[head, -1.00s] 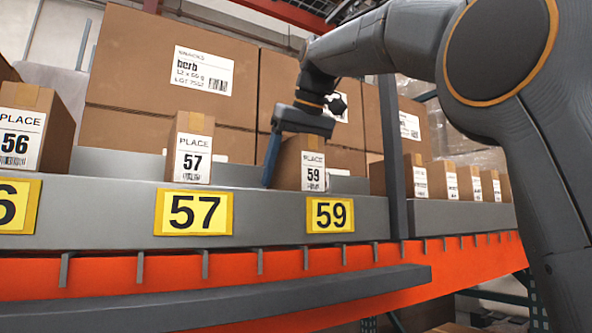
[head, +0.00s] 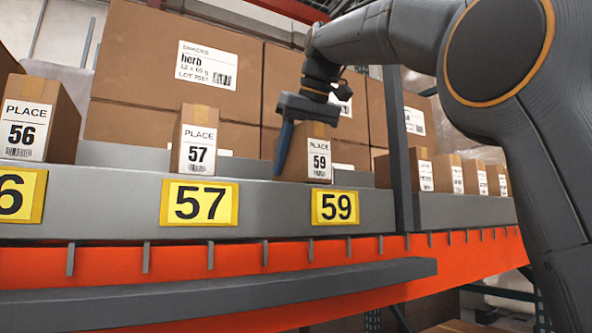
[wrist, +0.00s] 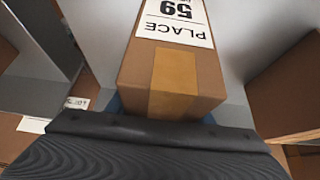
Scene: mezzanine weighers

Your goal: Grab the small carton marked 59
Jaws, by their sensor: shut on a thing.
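The small brown carton marked 59 (head: 319,163) is upright or slightly tilted, just above the grey shelf lip and over the yellow 59 plate (head: 335,207). My gripper (head: 300,158) comes down over it from above and is shut on it. One blue finger lies along its left side in the head view; the other finger is hidden. In the wrist view the carton (wrist: 172,77) fills the middle, its tape strip and white label facing the camera. Its underside is hidden from me.
Small carton 57 (head: 195,148) stands to the left, and carton 56 (head: 38,120) farther left. Large brown boxes (head: 180,60) stand close behind. A dark upright post (head: 396,140) is close on the right, with several small cartons beyond it.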

